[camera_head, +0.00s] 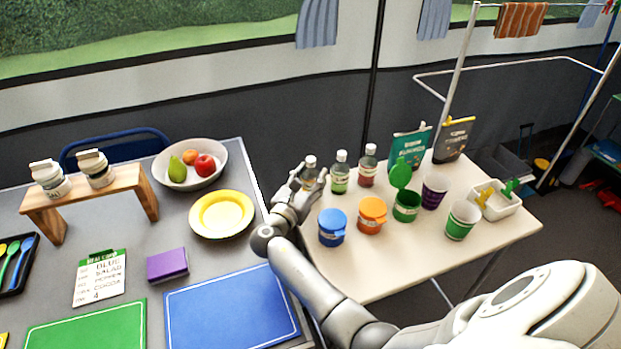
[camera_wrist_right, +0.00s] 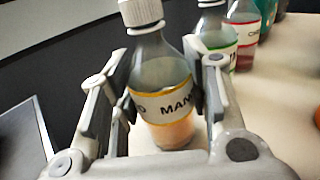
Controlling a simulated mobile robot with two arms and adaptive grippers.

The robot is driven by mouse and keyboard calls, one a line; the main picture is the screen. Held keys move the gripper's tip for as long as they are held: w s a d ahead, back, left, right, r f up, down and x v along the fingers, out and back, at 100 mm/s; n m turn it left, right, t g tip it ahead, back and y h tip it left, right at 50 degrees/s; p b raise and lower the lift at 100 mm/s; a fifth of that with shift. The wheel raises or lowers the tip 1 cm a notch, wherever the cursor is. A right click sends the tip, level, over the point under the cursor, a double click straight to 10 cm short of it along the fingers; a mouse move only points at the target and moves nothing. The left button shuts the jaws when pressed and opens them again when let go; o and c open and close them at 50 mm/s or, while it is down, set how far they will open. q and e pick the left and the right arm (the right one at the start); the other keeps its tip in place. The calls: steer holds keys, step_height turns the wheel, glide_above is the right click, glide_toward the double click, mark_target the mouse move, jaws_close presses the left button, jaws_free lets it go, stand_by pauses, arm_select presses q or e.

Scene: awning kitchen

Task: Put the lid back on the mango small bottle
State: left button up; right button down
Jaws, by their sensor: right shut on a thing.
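The mango small bottle (camera_wrist_right: 160,78) is clear with orange contents and a yellow-edged label on which "MAN" can be read. A white ribbed lid (camera_wrist_right: 142,12) sits on its neck; whether it is fully seated I cannot tell. In the head view the bottle (camera_head: 309,175) is at the left edge of the light table, partly hidden by my gripper. My right gripper (camera_head: 300,180) is shut around the bottle's body, with one finger on each side in the right wrist view (camera_wrist_right: 155,105). My left gripper is not in view.
A green-labelled bottle (camera_head: 340,175) and a red one (camera_head: 368,168) stand to the right. Blue-lidded (camera_head: 332,226) and orange-lidded (camera_head: 371,214) jars stand in front, beside an open green container (camera_head: 406,206). A dark counter (camera_head: 215,265) is at left.

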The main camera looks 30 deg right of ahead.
steer(key=shift+f, duration=0.15)
steer(key=c, duration=0.8)
jaws_free()
steer(key=shift+r, duration=0.25)
steer(key=shift+p+v, duration=2.15)
steer(key=shift+v, duration=3.9)
steer(key=shift+d+f, duration=0.1)
